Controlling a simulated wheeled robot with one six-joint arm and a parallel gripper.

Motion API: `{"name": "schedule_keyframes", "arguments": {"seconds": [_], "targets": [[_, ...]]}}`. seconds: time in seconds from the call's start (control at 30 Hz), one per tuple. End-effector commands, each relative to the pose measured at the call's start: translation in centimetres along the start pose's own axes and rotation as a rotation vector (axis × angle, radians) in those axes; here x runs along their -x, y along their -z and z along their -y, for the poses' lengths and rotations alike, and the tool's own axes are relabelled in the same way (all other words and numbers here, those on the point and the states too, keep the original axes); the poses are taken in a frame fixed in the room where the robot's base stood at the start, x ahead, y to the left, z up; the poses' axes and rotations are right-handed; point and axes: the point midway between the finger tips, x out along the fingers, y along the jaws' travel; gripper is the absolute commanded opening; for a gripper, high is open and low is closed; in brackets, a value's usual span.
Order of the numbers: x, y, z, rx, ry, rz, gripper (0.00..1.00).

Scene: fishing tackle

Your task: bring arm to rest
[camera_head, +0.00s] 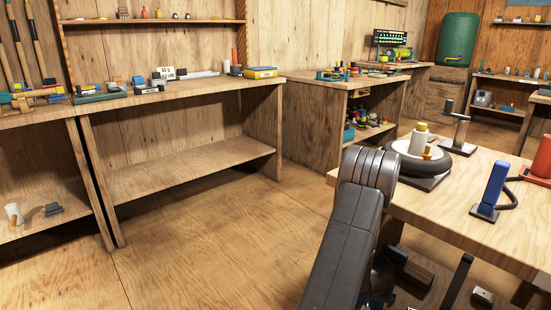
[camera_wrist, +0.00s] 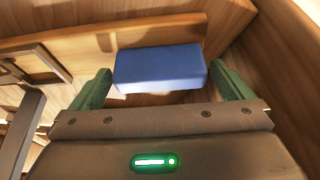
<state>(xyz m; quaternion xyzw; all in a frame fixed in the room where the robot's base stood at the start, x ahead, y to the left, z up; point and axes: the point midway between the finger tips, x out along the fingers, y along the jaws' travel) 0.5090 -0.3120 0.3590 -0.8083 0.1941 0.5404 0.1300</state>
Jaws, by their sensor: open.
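My arm (camera_head: 345,235) rises through the lower middle of the head view, in front of the wooden table at the right. My gripper is not visible in the head view. In the wrist view my gripper (camera_wrist: 160,72) has its two green fingers apart. A blue block (camera_wrist: 160,65) shows between the fingers, with a small gap on each side. I cannot tell how far beyond the fingertips it lies.
A workbench (camera_head: 190,92) with a lower shelf stands at the left. The table (camera_head: 440,208) at the right bears a wheel-like item (camera_head: 432,160) and a blue upright item (camera_head: 490,188). The wooden floor (camera_head: 220,235) at the middle left is clear.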

Motion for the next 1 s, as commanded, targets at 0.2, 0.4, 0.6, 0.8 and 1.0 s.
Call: {"name": "schedule_keyframes", "arguments": {"seconds": [0.2, 0.4, 0.6, 0.8, 1.0], "targets": [[2.3, 0.9, 0.0, 0.000, 0.000, 0.000, 1.00], [2.8, 1.1, 0.0, 0.000, 0.000, 0.000, 1.00], [2.8, 1.1, 0.0, 0.000, 0.000, 0.000, 1.00], [2.7, 1.0, 0.0, 0.000, 0.000, 0.000, 1.00], [1.6, 0.6, 0.0, 0.000, 0.000, 0.000, 1.00]]}}
